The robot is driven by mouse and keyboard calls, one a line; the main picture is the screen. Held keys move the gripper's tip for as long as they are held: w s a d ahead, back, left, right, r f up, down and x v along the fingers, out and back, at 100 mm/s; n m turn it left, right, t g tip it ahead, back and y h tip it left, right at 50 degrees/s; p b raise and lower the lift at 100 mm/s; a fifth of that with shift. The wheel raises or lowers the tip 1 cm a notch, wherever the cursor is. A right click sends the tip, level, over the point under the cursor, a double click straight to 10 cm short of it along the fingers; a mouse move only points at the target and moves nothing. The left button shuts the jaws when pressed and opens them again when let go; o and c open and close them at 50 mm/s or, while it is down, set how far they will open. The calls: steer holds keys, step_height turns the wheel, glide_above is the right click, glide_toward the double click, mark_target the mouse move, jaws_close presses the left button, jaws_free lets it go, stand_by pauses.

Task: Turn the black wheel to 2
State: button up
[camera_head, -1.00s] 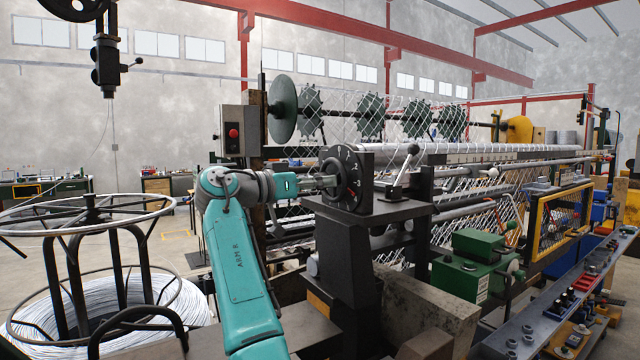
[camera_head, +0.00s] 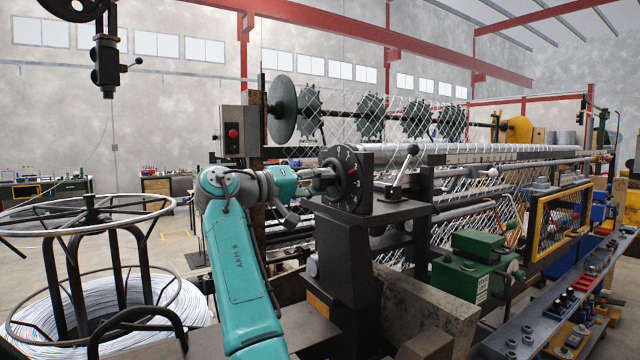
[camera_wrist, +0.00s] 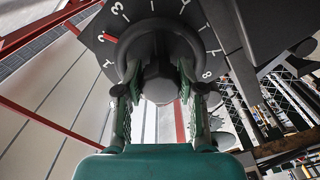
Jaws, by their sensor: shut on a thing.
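In the wrist view the wheel (camera_wrist: 152,38) fills the top centre, in front of a dark dial plate (camera_wrist: 212,22) with white ticks and numbers. The digits 1, 2, 3 and 8 are readable there. A red mark (camera_wrist: 107,38) at the wheel's left edge lies beside the 2. My gripper (camera_wrist: 158,80) has its fingers on either side of the wheel's central hub, shut on it. In the head view my gripper (camera_head: 322,180) reaches the wheel from the left.
A lever with a black knob (camera_head: 412,150) stands right of the wheel. A grey box with a red button (camera_head: 233,132) is behind my arm. A wire coil (camera_head: 130,312) under a ring stand is at left. A green machine unit (camera_head: 470,265) is at right.

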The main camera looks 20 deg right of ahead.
steer(key=shift+n, duration=0.5)
steer(key=o, duration=1.2)
steer(key=shift+c, duration=0.2)
steer(key=v, duration=1.2)
